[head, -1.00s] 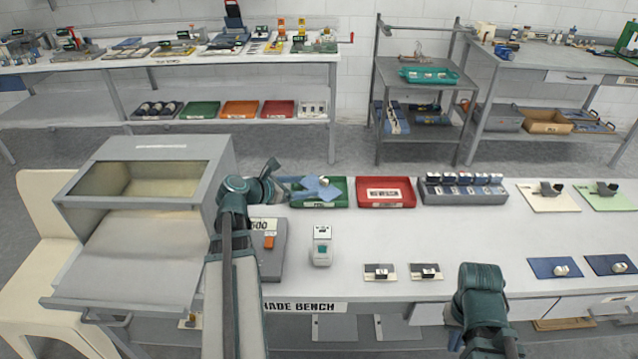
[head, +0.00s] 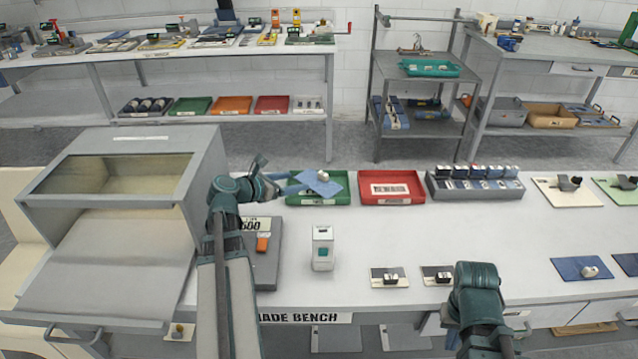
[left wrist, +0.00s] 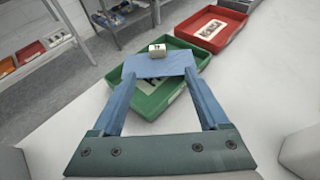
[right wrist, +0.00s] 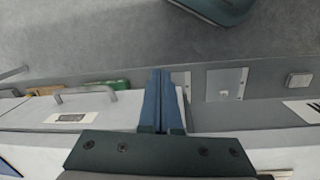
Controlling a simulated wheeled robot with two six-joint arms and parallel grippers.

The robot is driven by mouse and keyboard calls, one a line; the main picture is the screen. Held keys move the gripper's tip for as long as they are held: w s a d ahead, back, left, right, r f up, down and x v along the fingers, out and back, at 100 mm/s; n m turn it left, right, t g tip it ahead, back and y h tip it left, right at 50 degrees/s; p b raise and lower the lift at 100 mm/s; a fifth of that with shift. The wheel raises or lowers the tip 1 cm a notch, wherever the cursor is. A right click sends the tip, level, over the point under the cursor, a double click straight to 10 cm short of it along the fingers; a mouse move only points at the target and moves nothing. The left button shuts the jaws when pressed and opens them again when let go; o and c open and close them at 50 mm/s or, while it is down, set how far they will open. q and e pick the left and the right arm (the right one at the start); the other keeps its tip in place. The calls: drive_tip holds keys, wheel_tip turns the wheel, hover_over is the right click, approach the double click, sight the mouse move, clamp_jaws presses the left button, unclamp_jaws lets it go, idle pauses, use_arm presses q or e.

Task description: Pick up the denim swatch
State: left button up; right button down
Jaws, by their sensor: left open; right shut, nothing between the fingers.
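The swatch also shows in the left wrist view (left wrist: 163,64). My left gripper (head: 290,183) is open at the tray's left side. In the left wrist view its blue fingers (left wrist: 161,78) reach the swatch's near edge, one at each side; contact is unclear. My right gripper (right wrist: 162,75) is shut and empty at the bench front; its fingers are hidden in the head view.
A red tray (head: 391,200) and a grey rack of vials (head: 475,188) stand right of the green tray. A grey hooded box (head: 120,200) is at the left. A white device (head: 323,248) stands mid-bench. The bench centre is mostly clear.

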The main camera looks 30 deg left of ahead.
use_arm(q)
drive_tip(key=b, duration=0.2)
approach(321, 176)
drive_tip(key=x, duration=0.3)
drive_tip(key=shift+s+d, duration=0.1)
drive_tip(key=shift+d, duration=0.05)
drive_tip(key=shift+w+d+f+b, duration=0.2)
drive_tip(key=shift+w+b, duration=0.1)
drive_tip(key=shift+w, duration=0.35)
drive_tip(key=x, duration=0.1)
drive_tip(key=b+x, duration=0.1)
drive_tip(key=x, duration=0.1)
drive_tip(key=b+x, duration=0.1)
drive_tip(key=shift+w+a+f, duration=0.15)
drive_tip(key=shift+w+a, duration=0.05)
drive_tip(key=shift+a, duration=0.05)
drive_tip(key=shift+w+d+f, duration=0.1)
drive_tip(key=shift+w+d, duration=0.1)
drive_tip(key=shift+w, duration=0.2)
drive_tip(key=shift+c, duration=0.3)
clamp_jaws()
